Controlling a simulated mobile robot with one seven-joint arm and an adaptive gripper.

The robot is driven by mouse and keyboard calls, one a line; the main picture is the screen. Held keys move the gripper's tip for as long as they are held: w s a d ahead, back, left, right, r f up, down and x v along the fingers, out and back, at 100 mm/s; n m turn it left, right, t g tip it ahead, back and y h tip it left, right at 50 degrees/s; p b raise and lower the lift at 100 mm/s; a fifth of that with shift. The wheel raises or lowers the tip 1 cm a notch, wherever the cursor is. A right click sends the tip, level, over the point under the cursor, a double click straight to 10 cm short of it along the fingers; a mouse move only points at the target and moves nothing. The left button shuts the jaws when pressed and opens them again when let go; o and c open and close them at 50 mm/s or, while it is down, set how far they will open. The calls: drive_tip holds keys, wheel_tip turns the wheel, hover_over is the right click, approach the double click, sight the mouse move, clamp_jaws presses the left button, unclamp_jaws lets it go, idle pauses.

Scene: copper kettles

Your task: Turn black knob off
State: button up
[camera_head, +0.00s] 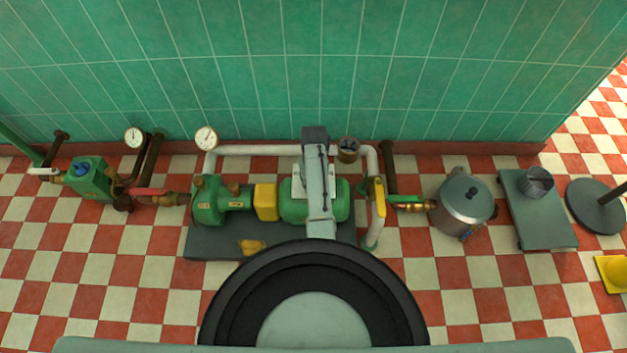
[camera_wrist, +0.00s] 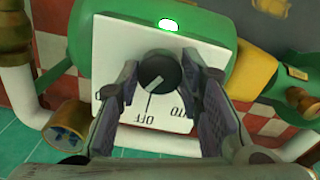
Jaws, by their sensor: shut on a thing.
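The black knob (camera_wrist: 159,73) sits on a white control panel (camera_wrist: 110,62) in the wrist view. The panel's printed labels, OFF and AUTO, appear upside down below the knob. A pale pointer mark on the knob points down and left, towards the OFF side. My gripper (camera_wrist: 160,84) has one finger on each side of the knob and is shut on it. In the head view my arm hides the knob and most of the panel, which sits on a green motor (camera_head: 295,208).
A green lamp (camera_wrist: 169,25) is lit at the panel's top. A white pipe (camera_head: 272,150) runs behind the motor and down its right side. A yellow valve handle (camera_head: 378,195) and a metal pot (camera_head: 464,205) stand to the right. Checkered floor in front is mostly clear.

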drive_tip(key=n+p, duration=0.2)
drive_tip(key=n, duration=0.3)
drive_tip(key=shift+w+n, duration=0.1)
drive_tip(key=shift+n, duration=0.3)
idle(0.4)
drive_tip(key=o, duration=1.2)
drive_tip(key=shift+c, duration=0.2)
wheel_tip(320, 180, up, 12)
